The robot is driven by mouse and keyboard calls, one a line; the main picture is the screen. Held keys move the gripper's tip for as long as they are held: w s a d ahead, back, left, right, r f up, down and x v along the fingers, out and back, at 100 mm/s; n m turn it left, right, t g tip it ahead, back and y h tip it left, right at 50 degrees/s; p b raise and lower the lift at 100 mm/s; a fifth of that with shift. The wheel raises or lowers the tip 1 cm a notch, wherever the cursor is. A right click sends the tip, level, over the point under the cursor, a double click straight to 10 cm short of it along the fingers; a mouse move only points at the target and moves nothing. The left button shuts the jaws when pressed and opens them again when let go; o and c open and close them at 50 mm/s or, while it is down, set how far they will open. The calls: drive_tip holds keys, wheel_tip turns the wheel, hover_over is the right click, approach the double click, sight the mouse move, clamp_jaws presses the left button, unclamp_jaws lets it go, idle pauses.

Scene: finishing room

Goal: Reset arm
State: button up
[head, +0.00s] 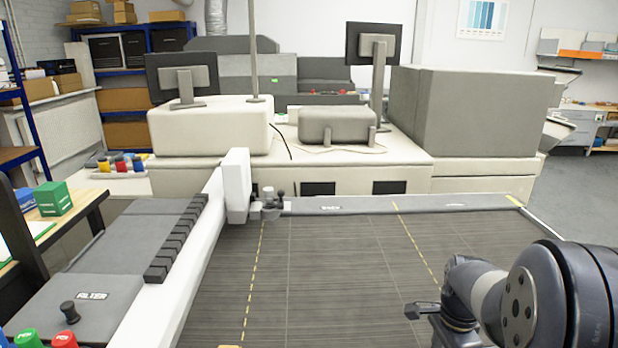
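My arm reaches into the lower right of the head view, with dark grey joint housings and a lighter grey link. My gripper (424,310) is the small dark part at the arm's left end, over the dark striped machine bed (330,270). It is small and seen from the side, so I cannot tell whether its fingers are open or shut. I see no object held at it. Its height above the bed is unclear.
A white rail (180,270) with a white upright head (236,185) borders the bed's left side. A grey ledge (350,203) closes its far edge. Beyond stand monitors and a large grey box (470,110). A green box (53,198) sits far left. The bed's middle is clear.

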drive_tip(key=shift+r, duration=0.1)
drive_tip(key=shift+r+m, duration=0.2)
drive_tip(key=shift+m, duration=0.1)
wheel_tip(320, 180, up, 10)
wheel_tip(320, 180, down, 11)
drive_tip(key=shift+r, duration=0.1)
drive_tip(key=shift+n, duration=0.4)
drive_tip(key=n, duration=0.4)
drive_tip(key=shift+r+n+b, duration=0.1)
drive_tip(key=shift+n+b, duration=0.2)
drive_tip(key=shift+n, duration=0.1)
drive_tip(key=n+b, duration=0.1)
drive_tip(key=n, duration=0.5)
wheel_tip(320, 180, up, 11)
drive_tip(key=shift+a+n, duration=0.15)
drive_tip(key=shift+n, duration=0.15)
